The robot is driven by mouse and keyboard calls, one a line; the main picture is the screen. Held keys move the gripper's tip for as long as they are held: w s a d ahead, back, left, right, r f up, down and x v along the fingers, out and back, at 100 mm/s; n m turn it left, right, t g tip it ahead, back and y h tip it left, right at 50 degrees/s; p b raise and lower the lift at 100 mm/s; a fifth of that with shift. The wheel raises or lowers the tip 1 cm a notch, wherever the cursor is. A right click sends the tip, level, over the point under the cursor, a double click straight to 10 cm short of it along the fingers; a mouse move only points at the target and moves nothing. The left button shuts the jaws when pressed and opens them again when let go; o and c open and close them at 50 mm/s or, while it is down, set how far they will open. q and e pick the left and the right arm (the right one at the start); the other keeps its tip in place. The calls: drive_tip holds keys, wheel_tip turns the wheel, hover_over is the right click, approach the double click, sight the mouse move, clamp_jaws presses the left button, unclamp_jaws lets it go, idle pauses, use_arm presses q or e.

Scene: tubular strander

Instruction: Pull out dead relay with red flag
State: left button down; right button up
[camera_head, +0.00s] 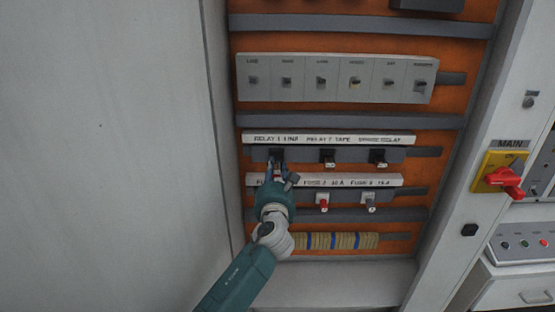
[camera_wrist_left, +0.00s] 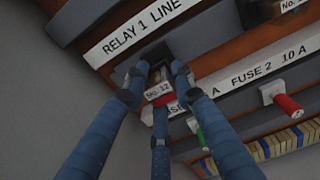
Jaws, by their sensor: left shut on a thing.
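My left gripper (camera_head: 277,168) is at the left position of the relay row, below the label strip (camera_head: 330,139) reading RELAY 1 LINE. In the left wrist view its fingers (camera_wrist_left: 160,76) are shut around a small relay (camera_wrist_left: 160,91) with a white tag that seems to read No. 12. The relay sits at a dark socket (camera_wrist_left: 154,54); whether it is fully seated is hard to tell. Two more relays (camera_head: 328,157) (camera_head: 378,156) are in the same row. My right gripper is not in view.
A fuse row lies just below, with a red fuse (camera_head: 322,202) and a grey one (camera_head: 370,203). A breaker row (camera_head: 338,80) is above. A grey cabinet wall (camera_head: 218,120) stands close on the left. A red MAIN switch (camera_head: 505,180) is at right.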

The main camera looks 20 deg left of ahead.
use_arm(q)
drive_tip(key=shift+p+v, duration=0.6)
drive_tip(key=shift+v, duration=0.65)
